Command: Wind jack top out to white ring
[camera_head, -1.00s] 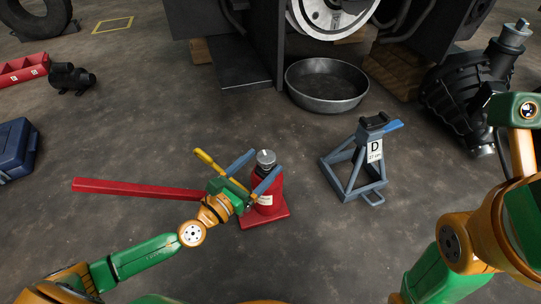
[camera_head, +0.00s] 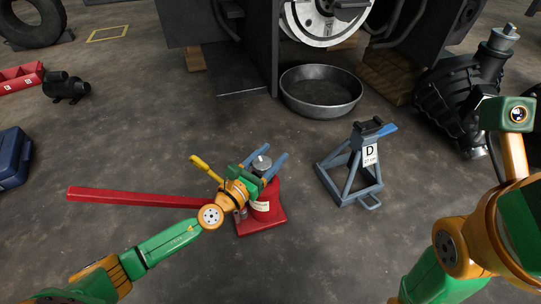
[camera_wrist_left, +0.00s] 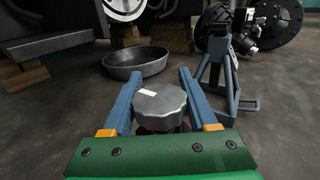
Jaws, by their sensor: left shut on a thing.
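The red bottle jack (camera_head: 266,208) stands upright on its red base. Its silver jack top (camera_head: 261,163) is a round, scalloped cap with a white mark, close up in the left wrist view (camera_wrist_left: 160,100). My left gripper (camera_head: 276,160) reaches over the jack from the left, shut on the jack top. Its two blue fingers lie on either side of the cap in the left wrist view (camera_wrist_left: 158,92). No white ring shows; the screw under the cap is largely hidden. My right arm is at the right, but its gripper is not in view.
A blue-grey stand marked D (camera_head: 350,170) stands right of the jack. A metal pan (camera_head: 320,92) lies behind. Floor in front is clear.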

